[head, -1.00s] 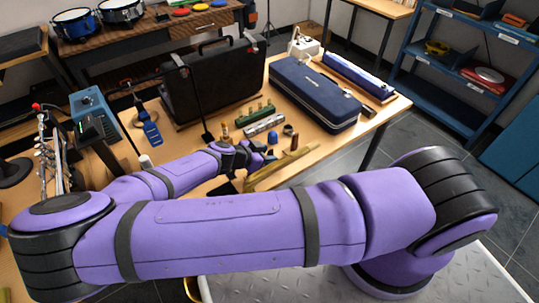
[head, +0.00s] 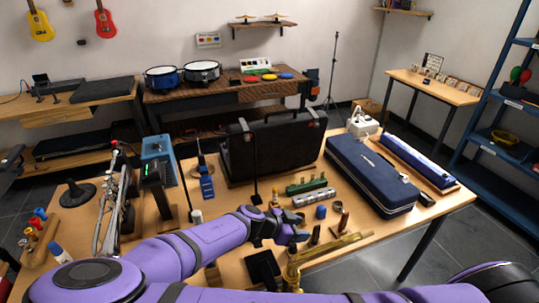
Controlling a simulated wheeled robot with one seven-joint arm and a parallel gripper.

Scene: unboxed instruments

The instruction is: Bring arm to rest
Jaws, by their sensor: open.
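My purple arm reaches in along the bottom of the head view, over the front of the wooden table (head: 395,222). My gripper (head: 293,234) is at its end, low over the table's front middle. It is open with nothing visible between the fingers. It is close to a brass-coloured bar-like piece (head: 325,249) and a black pad-like item (head: 263,268). Whether it touches either is unclear. My forearm hides part of the table's front.
Behind my gripper lie a silver harmonica-like piece (head: 314,197), a green block with pegs (head: 307,186) and a blue cup (head: 320,211). A black open case (head: 275,148) and a navy case (head: 370,175) stand farther back. A metal stand (head: 115,205) is left. Floor shows at right.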

